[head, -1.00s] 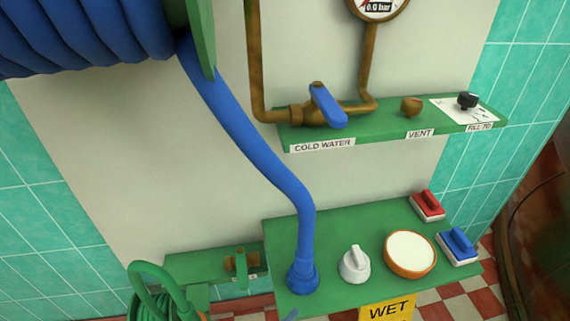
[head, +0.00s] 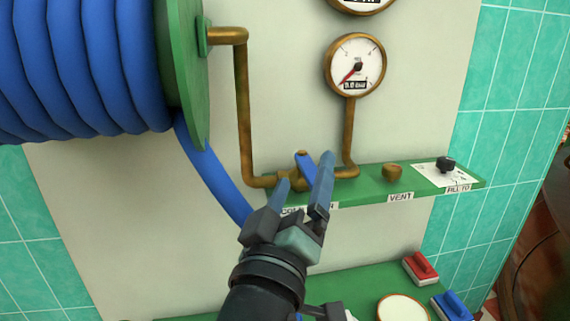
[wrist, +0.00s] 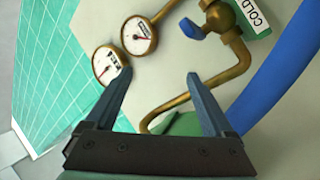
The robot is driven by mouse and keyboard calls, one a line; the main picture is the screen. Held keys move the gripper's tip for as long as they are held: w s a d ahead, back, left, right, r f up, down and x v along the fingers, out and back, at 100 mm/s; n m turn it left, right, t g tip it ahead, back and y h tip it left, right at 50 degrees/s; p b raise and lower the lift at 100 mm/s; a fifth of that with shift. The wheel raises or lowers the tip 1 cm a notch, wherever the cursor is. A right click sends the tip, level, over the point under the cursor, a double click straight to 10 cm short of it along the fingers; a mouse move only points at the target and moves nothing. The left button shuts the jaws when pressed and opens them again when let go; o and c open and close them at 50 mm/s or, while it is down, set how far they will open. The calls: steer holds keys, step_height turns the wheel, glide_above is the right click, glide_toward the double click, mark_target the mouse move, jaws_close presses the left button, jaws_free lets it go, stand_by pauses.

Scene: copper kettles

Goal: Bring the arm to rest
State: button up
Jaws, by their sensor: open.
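My gripper (head: 304,180) is raised in front of the green shelf (head: 360,186) in the head view. Its two blue-grey fingers are spread apart with nothing between them. In the head view they overlap the blue lever of the cold water valve (head: 304,166) and part of its label. In the wrist view the gripper (wrist: 150,82) also shows open and empty. There the blue valve lever (wrist: 190,29) is beyond the right fingertip, and I see no contact.
A blue hose reel (head: 80,65) hangs at the upper left, its hose (head: 212,172) running down behind my arm. A pressure gauge (head: 355,65) is above the shelf. Red (head: 420,268) and blue (head: 453,305) brushes and a round bowl (head: 402,309) are on the lower shelf.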

steer(key=s+a+r+m+t+y, duration=0.1)
steer(key=s+r+m+t+y, duration=0.25)
steer(key=s+r, duration=0.55)
steer(key=s+a+r+m+t+y, duration=0.15)
steer(key=s+r+t, duration=0.35)
steer(key=r, duration=0.9)
step_height(320, 180, up, 23)
steer(key=p, duration=2.4)
steer(key=shift+w+d+g, duration=0.2)
steer(key=shift+w+g, duration=0.25)
steer(key=shift+r, duration=0.1)
